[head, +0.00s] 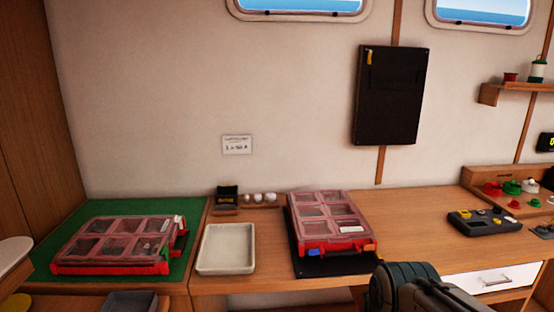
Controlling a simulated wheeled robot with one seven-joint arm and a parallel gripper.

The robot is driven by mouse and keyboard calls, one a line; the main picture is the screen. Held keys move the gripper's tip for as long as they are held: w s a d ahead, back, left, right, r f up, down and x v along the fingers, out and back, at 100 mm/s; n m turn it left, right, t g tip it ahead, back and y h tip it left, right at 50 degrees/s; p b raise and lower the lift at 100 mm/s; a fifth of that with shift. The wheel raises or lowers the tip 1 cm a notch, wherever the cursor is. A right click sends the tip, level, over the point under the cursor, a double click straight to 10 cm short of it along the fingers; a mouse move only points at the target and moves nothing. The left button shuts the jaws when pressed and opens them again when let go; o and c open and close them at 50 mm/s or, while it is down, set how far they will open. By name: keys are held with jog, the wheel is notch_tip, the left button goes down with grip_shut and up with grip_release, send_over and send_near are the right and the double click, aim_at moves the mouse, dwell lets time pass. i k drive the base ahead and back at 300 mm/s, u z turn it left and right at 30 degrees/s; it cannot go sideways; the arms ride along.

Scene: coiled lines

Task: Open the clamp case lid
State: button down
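Two red cases with clear, divided lids stand on the wooden counter, and I cannot tell which one is the clamp case. The small contents under the lids are too blurred to name. Part of my dark arm shows at the bottom right, and my gripper is out of view.
A white tray (226,249) sits between the cases. Behind it are a small dark box (228,195) and several white round items (259,198). A grey device (484,221) lies to the right, above a white drawer (490,280). A black panel (390,96) hangs on the wall.

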aim_at(334, 227)
jog(key=u, duration=0.5)
jog(key=k, duration=1.1)
jog(key=z, duration=0.55)
jog(key=i, duration=1.45)
jog(key=u, duration=0.2)
